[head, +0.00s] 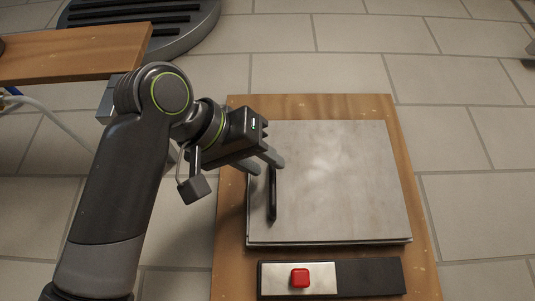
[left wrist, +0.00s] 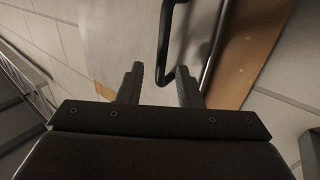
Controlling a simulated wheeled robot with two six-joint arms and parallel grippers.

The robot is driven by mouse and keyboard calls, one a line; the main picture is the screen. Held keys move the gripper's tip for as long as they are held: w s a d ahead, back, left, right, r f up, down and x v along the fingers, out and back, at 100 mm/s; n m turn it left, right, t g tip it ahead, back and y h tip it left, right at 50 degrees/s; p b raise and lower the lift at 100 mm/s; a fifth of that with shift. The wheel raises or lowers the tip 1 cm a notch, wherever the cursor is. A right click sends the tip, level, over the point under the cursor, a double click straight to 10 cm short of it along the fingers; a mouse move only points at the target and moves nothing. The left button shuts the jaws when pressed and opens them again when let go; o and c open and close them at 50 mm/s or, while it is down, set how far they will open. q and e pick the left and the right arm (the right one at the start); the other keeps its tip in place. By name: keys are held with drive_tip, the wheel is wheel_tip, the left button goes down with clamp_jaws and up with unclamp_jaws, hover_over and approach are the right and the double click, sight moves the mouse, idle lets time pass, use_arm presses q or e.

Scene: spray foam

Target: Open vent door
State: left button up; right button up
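The vent door (head: 335,185) is a flat pale metal panel lying closed on a wooden board, with a black bar handle (head: 271,194) near its left edge. My left gripper (head: 267,164) is at the far end of the handle. In the left wrist view its two fingers (left wrist: 160,85) are open and spread apart. The handle (left wrist: 164,45) shows there just ahead of and between the fingertips. I cannot tell whether the fingers touch it. My right gripper is in neither view.
The wooden board (head: 404,140) stands over a tiled floor. A red button (head: 300,278) sits on a metal and black strip in front of the door. Another wooden surface (head: 70,55) is at upper left, near a round dark ribbed base (head: 150,22).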

use_arm(q)
drive_tip(key=shift+x, duration=1.2)
clamp_jaws()
